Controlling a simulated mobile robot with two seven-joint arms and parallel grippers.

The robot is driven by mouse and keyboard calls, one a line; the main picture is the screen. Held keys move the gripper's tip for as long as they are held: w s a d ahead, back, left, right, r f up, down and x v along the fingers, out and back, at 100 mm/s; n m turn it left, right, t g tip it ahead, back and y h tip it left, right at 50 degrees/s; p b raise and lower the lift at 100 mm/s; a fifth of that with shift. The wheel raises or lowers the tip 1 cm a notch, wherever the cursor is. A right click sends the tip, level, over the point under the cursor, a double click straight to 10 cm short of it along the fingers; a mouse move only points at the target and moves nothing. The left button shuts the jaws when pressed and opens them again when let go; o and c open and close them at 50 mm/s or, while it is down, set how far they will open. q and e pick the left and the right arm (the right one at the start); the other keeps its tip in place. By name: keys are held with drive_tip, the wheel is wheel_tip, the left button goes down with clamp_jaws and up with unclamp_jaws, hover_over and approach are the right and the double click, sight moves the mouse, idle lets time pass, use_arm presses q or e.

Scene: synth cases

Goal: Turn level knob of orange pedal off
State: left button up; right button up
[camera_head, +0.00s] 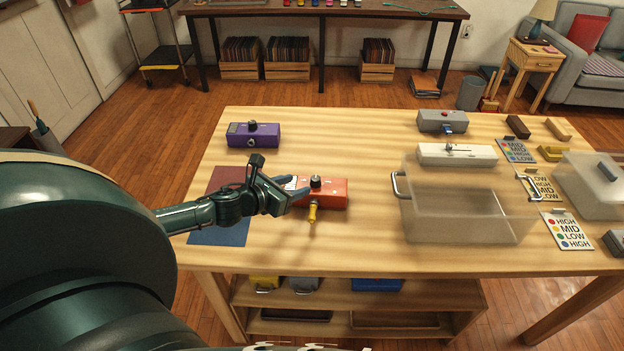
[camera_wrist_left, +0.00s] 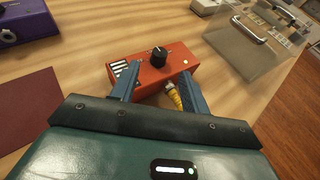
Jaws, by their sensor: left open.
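The orange pedal (camera_head: 332,194) is a red-orange box near the middle of the table. Its black level knob (camera_head: 316,182) stands on top, and a yellow plug (camera_head: 312,212) sticks out of its near side. In the left wrist view the pedal (camera_wrist_left: 182,65) lies ahead of the fingers, with the black knob (camera_wrist_left: 159,54) between their directions and the yellow plug (camera_wrist_left: 174,97) below. My left gripper (camera_head: 298,191) is open at the pedal's left end. In the wrist view its two blue fingers (camera_wrist_left: 160,88) are spread apart with nothing held; whether they touch the pedal is unclear.
A purple pedal (camera_head: 253,135) stands behind to the left, a white pedal (camera_head: 457,155) and a grey pedal (camera_head: 442,121) behind to the right. A clear bin (camera_head: 465,217) stands to the right. A dark red and blue mat (camera_head: 219,235) lies at left.

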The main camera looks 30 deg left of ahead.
sight(314, 180)
use_arm(q)
drive_tip(key=x, duration=0.7)
drive_tip(key=shift+w+f, duration=0.15)
drive_tip(key=shift+w, duration=0.05)
drive_tip(key=shift+c, duration=0.4)
drive_tip(key=c, duration=0.9)
